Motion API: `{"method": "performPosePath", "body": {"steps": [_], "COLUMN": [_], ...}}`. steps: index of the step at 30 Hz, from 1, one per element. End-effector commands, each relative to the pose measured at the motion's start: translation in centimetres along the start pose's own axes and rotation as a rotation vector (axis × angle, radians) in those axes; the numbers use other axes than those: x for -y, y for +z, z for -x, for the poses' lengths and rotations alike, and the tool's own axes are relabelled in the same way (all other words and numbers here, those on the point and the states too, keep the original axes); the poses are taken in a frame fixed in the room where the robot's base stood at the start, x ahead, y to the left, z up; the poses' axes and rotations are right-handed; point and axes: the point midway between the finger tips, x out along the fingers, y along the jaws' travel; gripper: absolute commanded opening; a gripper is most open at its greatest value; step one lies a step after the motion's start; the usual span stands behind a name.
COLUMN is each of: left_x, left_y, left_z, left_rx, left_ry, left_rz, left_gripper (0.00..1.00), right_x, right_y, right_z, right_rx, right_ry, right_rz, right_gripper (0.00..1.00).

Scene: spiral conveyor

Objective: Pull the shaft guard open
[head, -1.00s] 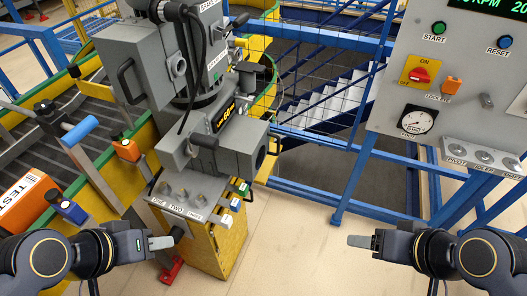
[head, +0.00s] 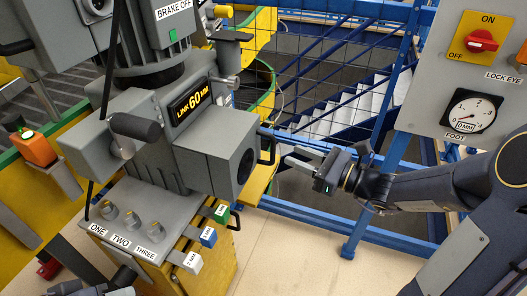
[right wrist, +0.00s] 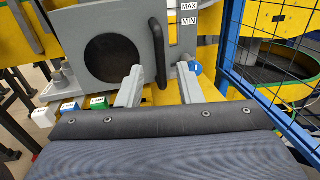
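The shaft guard appears to be the grey box face with a round dark opening (head: 244,166) on the grey machine. A black bar handle (head: 268,148) stands on its right edge. In the right wrist view the grey guard plate (right wrist: 80,65) shows its dark round opening, with the black handle (right wrist: 159,55) upright at its right edge. My right gripper (head: 290,156) is open just right of the handle. In the wrist view its fingers (right wrist: 160,82) lie either side of the handle's line; contact is not visible. My left arm shows only at the bottom left edge; its fingers are unclear.
A control panel (head: 422,100) with a red switch and dial stands at the right. Blue railing and wire mesh (head: 325,75) stand behind the gripper. A box with several knobs (head: 150,222) and coloured tabs is below the guard. Floor is clear at lower middle.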

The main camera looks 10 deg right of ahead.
Motion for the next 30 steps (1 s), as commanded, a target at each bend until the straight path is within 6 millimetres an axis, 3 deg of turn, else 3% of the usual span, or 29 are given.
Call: {"method": "performPosePath", "body": {"steps": [15, 26, 30], "left_x": [0.3, 0.3, 0.3], "left_y": [0.3, 0.4, 0.4], "left_z": [-0.7, -0.7, -0.8], "left_rx": [-0.001, 0.0, 0.0], "left_ry": [0.0, 0.0, 0.0], "left_rz": [0.0, 0.0, 0.0], "left_gripper": [0.36, 0.36, 0.36], "right_x": [0.1, 0.1, 0.1], "right_y": [0.0, 0.1, 0.1], "right_z": [-7.0, -7.7, -7.7], "right_rx": [0.003, 0.002, 0.002], "right_ry": [-0.002, -0.004, -0.004], "right_rz": [-0.005, -0.004, -0.004], "right_gripper": [0.33, 0.33, 0.17]}}
